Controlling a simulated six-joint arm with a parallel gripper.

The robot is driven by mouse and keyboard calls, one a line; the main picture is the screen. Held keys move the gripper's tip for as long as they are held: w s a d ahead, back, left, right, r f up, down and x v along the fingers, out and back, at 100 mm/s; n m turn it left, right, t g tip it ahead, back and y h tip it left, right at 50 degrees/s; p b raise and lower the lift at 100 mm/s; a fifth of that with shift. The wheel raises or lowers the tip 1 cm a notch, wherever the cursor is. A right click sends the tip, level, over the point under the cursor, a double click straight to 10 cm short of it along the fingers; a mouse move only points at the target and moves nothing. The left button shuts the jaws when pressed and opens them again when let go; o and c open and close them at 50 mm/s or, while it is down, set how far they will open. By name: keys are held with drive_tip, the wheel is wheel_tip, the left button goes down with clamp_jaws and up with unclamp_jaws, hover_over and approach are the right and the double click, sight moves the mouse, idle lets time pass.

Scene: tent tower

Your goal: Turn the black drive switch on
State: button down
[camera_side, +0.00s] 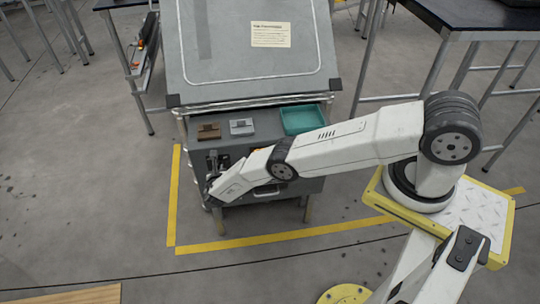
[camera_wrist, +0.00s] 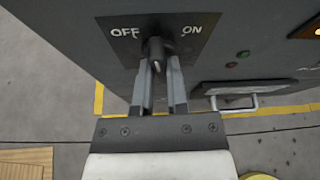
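The black drive switch (camera_wrist: 155,47) is a small lever on a dark plate marked OFF on the left and ON on the right. In the wrist view it stands between the two labels, close to upright. My gripper (camera_wrist: 160,66) has its two grey fingertips at the lever's lower end, one on each side. A narrow gap shows between the fingers; whether they touch the lever I cannot tell. In the side view my gripper (camera_side: 212,187) is at the front left of the grey cabinet (camera_side: 311,186), and the switch there is mostly hidden.
On the cabinet are a brown block (camera_side: 208,132), a grey block (camera_side: 242,127) and a teal tray (camera_side: 303,120). Yellow tape (camera_side: 172,205) marks the floor.

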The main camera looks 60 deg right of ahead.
drive_tip(key=shift+m, duration=0.4)
drive_tip(key=shift+s+d+f+m+t+y, duration=0.1)
drive_tip(key=shift+m+t+y, duration=0.5)
drive_tip(key=shift+m, duration=0.45)
drive_tip(key=shift+s+d+r+m+t+y, duration=0.1)
drive_tip(key=shift+m+t+y, duration=0.45)
drive_tip(key=shift+m, duration=0.55)
drive_tip(key=shift+d+f+m+t+y, duration=0.1)
drive_tip(key=shift+m+t+y, duration=0.25)
drive_tip(key=shift+m+t, duration=0.55)
drive_tip(key=shift+m, duration=0.25)
drive_tip(key=c, duration=0.6)
unclamp_jaws()
drive_tip(key=shift+c, duration=0.2)
drive_tip(key=shift+s+a, duration=0.1)
drive_tip(key=shift+a, duration=0.1)
drive_tip(key=v, duration=0.7)
drive_tip(key=shift+s, duration=0.2)
